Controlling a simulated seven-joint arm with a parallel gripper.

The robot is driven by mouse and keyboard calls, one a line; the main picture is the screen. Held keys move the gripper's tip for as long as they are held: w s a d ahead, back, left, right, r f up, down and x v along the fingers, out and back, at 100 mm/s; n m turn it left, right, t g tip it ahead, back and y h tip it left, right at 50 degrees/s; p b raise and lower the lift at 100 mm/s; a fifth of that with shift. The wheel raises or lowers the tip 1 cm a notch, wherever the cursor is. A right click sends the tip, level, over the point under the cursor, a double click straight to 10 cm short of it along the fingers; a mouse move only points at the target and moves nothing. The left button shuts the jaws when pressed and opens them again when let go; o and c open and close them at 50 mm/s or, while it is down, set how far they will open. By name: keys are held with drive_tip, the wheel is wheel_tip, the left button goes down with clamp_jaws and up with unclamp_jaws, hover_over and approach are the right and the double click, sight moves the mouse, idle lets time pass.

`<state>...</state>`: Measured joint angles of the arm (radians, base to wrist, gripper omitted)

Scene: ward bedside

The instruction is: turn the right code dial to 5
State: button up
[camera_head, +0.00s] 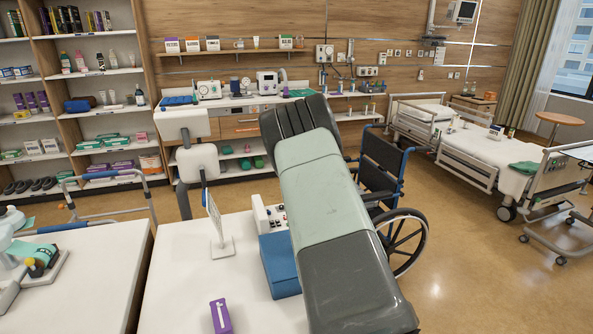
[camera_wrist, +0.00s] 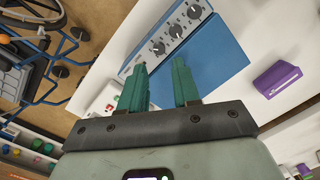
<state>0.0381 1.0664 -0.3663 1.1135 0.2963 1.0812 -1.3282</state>
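A blue box (camera_wrist: 205,58) with a light grey face panel (camera_wrist: 168,30) lies ahead of my gripper in the wrist view. The panel carries a row of dark round dials, including an upper one (camera_wrist: 194,12), a middle one (camera_wrist: 176,30) and a lower one (camera_wrist: 158,47). Their numbers are too small to read. My gripper (camera_wrist: 159,65) is open, with two green fingers apart and nothing visible between them. Its tips appear near the lower dial; contact cannot be told. In the head view the blue box (camera_head: 281,265) stands on the white table, partly behind my arm; its dials are not readable there.
A white unit with red parts (camera_head: 266,214) stands beyond the blue box. A purple box (camera_head: 220,316) and an upright sign stand (camera_head: 222,248) are left of it on the table (camera_head: 182,280). A wheelchair (camera_head: 384,167) stands beyond the table. The table's left part is mostly clear.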

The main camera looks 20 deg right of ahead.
drive_tip(key=w+a+r+n+g+h, duration=0.1)
drive_tip(key=w+a+r+h, duration=0.1)
drive_tip(key=a+h, duration=0.15)
drive_tip(key=x, duration=1)
drive_tip(key=shift+s+a+f, duration=0.15)
drive_tip(key=shift+a+f, duration=0.1)
drive_tip(key=shift+f, duration=0.2)
drive_tip(key=shift+a+r+n, duration=0.2)
drive_tip(key=shift+n, duration=0.6)
drive_tip(key=shift+s+n+t+h, duration=0.15)
drive_tip(key=shift+n+t+h, duration=0.15)
drive_tip(key=shift+n, duration=0.6)
drive_tip(key=v, duration=1.1)
drive_tip(key=s+a+r+m+t+y, duration=0.1)
drive_tip(key=s+r+y, duration=0.1)
drive_tip(key=s+r, duration=0.3)
drive_tip(key=s+a+r+m+t+y, duration=0.1)
drive_tip(key=s+r, duration=0.4)
drive_tip(key=r, duration=0.8)
drive_tip(key=shift+r+m+t+y, duration=0.2)
drive_tip(key=shift+m+t+y, duration=0.35)
drive_tip(key=shift+m, duration=0.15)
drive_tip(key=shift+s+f, duration=0.1)
